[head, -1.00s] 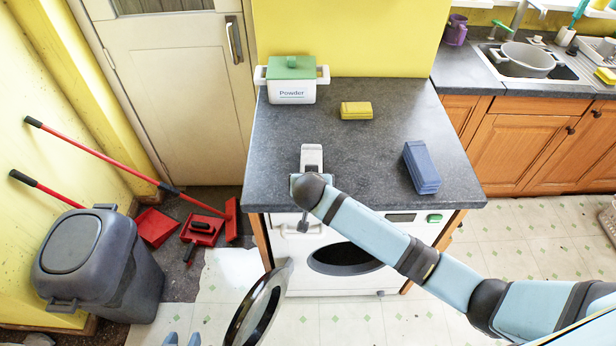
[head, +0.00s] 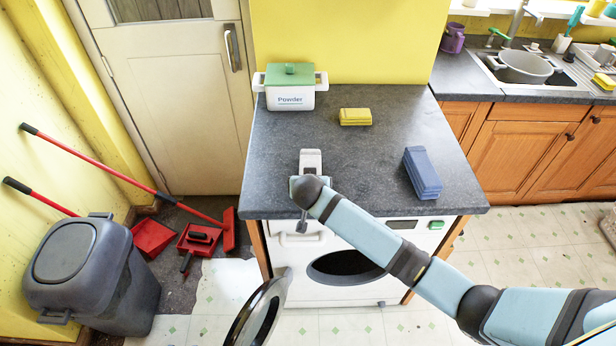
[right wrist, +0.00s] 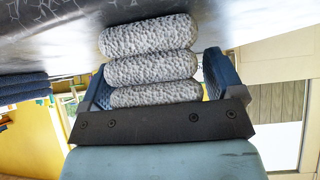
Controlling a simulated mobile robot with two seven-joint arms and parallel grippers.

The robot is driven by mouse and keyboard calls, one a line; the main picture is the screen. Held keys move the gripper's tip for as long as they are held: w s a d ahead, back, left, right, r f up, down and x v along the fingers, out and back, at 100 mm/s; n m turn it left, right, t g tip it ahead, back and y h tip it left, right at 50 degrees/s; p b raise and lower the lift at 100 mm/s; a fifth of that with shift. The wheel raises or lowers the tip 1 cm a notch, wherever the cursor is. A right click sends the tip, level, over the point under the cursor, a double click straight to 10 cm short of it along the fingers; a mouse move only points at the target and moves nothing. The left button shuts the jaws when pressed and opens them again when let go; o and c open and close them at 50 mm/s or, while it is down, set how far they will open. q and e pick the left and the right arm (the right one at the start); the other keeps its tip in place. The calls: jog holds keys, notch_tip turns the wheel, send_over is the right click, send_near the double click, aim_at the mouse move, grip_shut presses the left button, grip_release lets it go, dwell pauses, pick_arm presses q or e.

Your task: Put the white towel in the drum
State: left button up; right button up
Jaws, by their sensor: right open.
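The white towel (head: 310,157), folded in thick layers, lies near the front edge of the dark worktop in the head view. My right gripper (head: 310,178) is at its near end. In the right wrist view the towel (right wrist: 150,70) sits between the two spread blue fingers (right wrist: 158,85), which are open; I cannot tell whether they touch it. The washing machine's drum opening (head: 345,266) is below the worktop, dark inside, partly behind my right arm. Its round door (head: 258,312) stands open to the left. My left gripper is out of view.
A blue towel (head: 422,172) and a yellow towel (head: 355,116) lie on the worktop. A white powder box (head: 290,97) with a green lid stands at the back left. A grey bin (head: 92,275) and red cleaning tools (head: 198,238) are on the floor at left.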

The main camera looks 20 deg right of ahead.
jog(key=shift+s+d+f+p, duration=0.1)
jog(key=shift+d+f+p, duration=0.1)
jog(key=shift+f+p, duration=0.2)
dwell(0.5)
jog(key=shift+r, duration=0.1)
jog(key=c, duration=0.8)
jog(key=shift+c, duration=0.2)
jog(key=shift+r+p, duration=0.45)
jog(key=shift+p, duration=0.1)
jog(key=shift+a+r, duration=0.1)
jog(key=shift+r, duration=0.2)
jog(key=shift+r+p, duration=2.45)
jog(key=shift+r, duration=1.05)
